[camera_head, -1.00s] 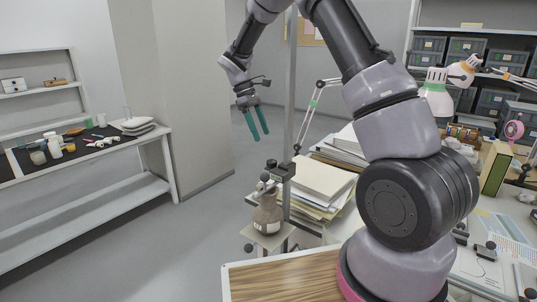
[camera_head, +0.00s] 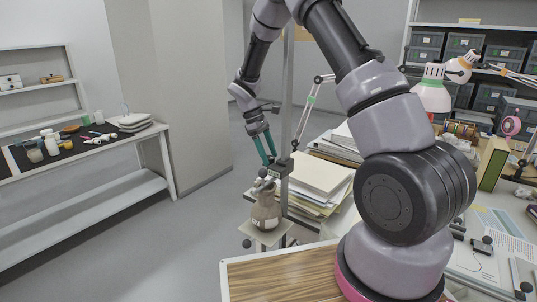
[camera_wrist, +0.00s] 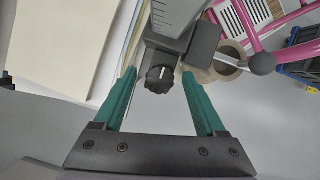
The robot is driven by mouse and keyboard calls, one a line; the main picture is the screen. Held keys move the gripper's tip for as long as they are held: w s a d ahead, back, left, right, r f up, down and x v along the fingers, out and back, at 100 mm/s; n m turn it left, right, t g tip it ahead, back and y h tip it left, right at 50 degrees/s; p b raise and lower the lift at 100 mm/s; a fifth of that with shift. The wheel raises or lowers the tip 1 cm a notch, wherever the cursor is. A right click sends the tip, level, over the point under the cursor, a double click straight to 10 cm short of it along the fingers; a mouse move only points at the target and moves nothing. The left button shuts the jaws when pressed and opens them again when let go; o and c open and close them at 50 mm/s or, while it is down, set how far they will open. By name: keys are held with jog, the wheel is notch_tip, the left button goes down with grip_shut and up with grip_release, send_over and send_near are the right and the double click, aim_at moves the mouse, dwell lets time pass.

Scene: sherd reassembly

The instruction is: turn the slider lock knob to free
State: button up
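The slider lock knob (camera_wrist: 159,80) is black and ridged, with a white mark on its face, in the wrist view. It sits on the dark slider block (camera_wrist: 202,46), which also shows on the upright grey post in the head view (camera_head: 281,169). My gripper (camera_wrist: 159,73) is open, with one green finger on each side of the knob and a visible gap to both. In the head view my gripper (camera_head: 269,159) is just above and left of the slider block. The knob itself is too small to tell apart there.
A brown vessel (camera_head: 266,213) stands on a small stand below the slider. Stacked papers (camera_head: 320,175) lie close on the right. A wooden board (camera_head: 285,277) is in front. A shelf bench (camera_head: 90,150) is far left, with clear floor between.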

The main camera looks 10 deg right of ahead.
grip_shut()
jog(key=shift+n, duration=0.4)
jog(key=n, duration=0.2)
jog(key=n+t, duration=0.1)
jog(key=shift+s+n+t+h, duration=0.1)
jog(key=shift+n+t+h, duration=0.2)
jog(key=shift+n, duration=0.1)
jog(key=n, duration=0.2)
jog(key=n+t, duration=0.1)
jog(key=n, duration=0.1)
jog(key=shift+s+t, duration=0.1)
jog(key=shift+t, duration=0.2)
jog(key=n, duration=0.2)
jog(key=n+t, duration=0.1)
jog(key=n, duration=0.2)
jog(key=shift+t, duration=0.3)
jog(key=n+t+y, duration=0.1)
jog(key=n, duration=0.3)
jog(key=shift+s, duration=0.1)
jog(key=shift+n+t, duration=0.3)
